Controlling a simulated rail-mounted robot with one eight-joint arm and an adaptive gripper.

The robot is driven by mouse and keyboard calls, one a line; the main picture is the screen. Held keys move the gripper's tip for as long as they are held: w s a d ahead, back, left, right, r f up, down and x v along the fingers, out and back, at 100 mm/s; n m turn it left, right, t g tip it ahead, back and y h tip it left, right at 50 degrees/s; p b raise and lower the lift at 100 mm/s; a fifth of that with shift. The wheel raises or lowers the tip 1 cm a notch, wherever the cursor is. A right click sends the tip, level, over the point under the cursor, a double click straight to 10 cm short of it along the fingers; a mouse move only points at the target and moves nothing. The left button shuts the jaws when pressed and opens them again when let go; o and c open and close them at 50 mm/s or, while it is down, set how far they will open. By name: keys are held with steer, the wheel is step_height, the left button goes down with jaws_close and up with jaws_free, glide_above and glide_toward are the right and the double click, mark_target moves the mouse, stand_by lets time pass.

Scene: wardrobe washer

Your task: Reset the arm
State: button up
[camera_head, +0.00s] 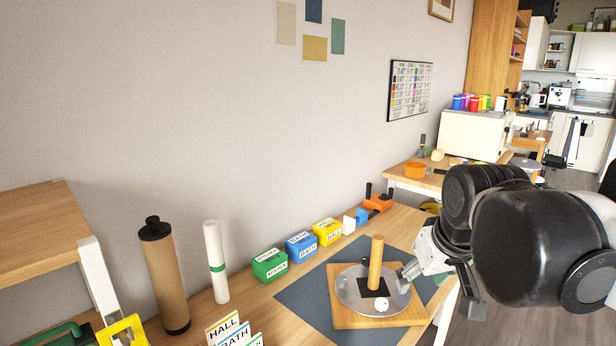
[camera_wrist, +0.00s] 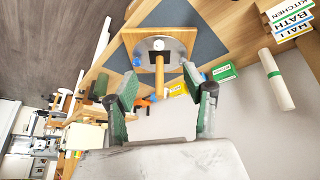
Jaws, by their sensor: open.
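My arm is in the right of the head view, bent over the work table. My gripper (camera_head: 408,272) hangs beside an upright wooden rod (camera_head: 376,262) and points left toward it. In the wrist view my gripper (camera_wrist: 160,78) is open, its two green-padded fingers spread wide. The rod (camera_wrist: 159,75) shows in the gap between them; nothing is held. The rod stands on a round metal disc (camera_head: 350,291) on a square wooden board (camera_head: 345,319). A small white piece (camera_head: 381,304) lies on the disc. Part of the disc's right side is hidden by my gripper.
A dark mat (camera_head: 300,300) lies under the board. Green (camera_head: 270,264), blue (camera_head: 301,246) and yellow (camera_head: 327,231) boxes line the wall. A brown tube (camera_head: 166,275) and white roll (camera_head: 216,262) stand at left. Label cards (camera_head: 232,333) stand in front. Open floor lies right.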

steer(key=s+f+m+t, duration=0.1)
steer(key=s+f+m, duration=0.1)
steer(key=s+f, duration=0.5)
steer(key=s, duration=0.3)
steer(key=shift+s+t, duration=0.2)
steer(key=shift+t, duration=0.1)
stand_by(0.5)
